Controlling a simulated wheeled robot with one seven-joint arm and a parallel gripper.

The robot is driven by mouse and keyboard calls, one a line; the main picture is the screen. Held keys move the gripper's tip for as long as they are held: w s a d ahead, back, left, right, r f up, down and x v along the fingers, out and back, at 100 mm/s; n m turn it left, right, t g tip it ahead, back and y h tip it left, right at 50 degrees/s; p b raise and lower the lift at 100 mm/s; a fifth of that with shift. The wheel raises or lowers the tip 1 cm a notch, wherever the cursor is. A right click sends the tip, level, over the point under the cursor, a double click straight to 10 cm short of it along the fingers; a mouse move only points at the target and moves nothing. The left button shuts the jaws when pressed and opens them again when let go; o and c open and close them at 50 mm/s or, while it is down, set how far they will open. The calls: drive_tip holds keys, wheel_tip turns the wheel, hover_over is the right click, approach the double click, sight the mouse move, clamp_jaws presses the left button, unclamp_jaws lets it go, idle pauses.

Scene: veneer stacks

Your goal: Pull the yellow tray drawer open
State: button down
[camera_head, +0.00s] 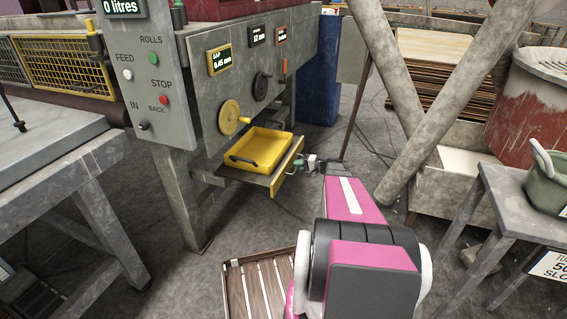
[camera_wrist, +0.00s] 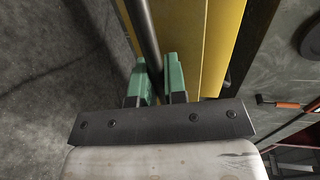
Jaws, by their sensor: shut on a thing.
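The yellow tray (camera_head: 262,146) sits on a flat drawer under the grey machine. The drawer has a yellow front (camera_head: 287,168) and stands out from the machine's side. My gripper (camera_head: 299,166) is at the outer face of that front, low beside the machine. In the wrist view, its green fingers (camera_wrist: 160,82) are shut on a dark bar handle (camera_wrist: 148,45), which runs along the yellow drawer front (camera_wrist: 205,45). The drawer's runners are hidden.
The grey machine panel (camera_head: 160,100) carries buttons and a yellow handwheel (camera_head: 231,117). A wooden slatted pallet (camera_head: 258,285) lies on the floor in front. A grey table (camera_head: 520,195) with a green tub (camera_head: 548,180) stands at right. Diagonal posts (camera_head: 455,100) rise behind my arm.

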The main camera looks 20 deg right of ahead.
drive_tip(key=f+v, duration=0.2)
drive_tip(key=v, duration=1.1)
drive_tip(key=shift+s+d+f, duration=0.2)
drive_tip(key=shift+d+f, duration=0.15)
drive_tip(key=c, duration=1.2)
unclamp_jaws()
drive_tip(key=v, duration=1.1)
drive_tip(key=shift+f, duration=0.1)
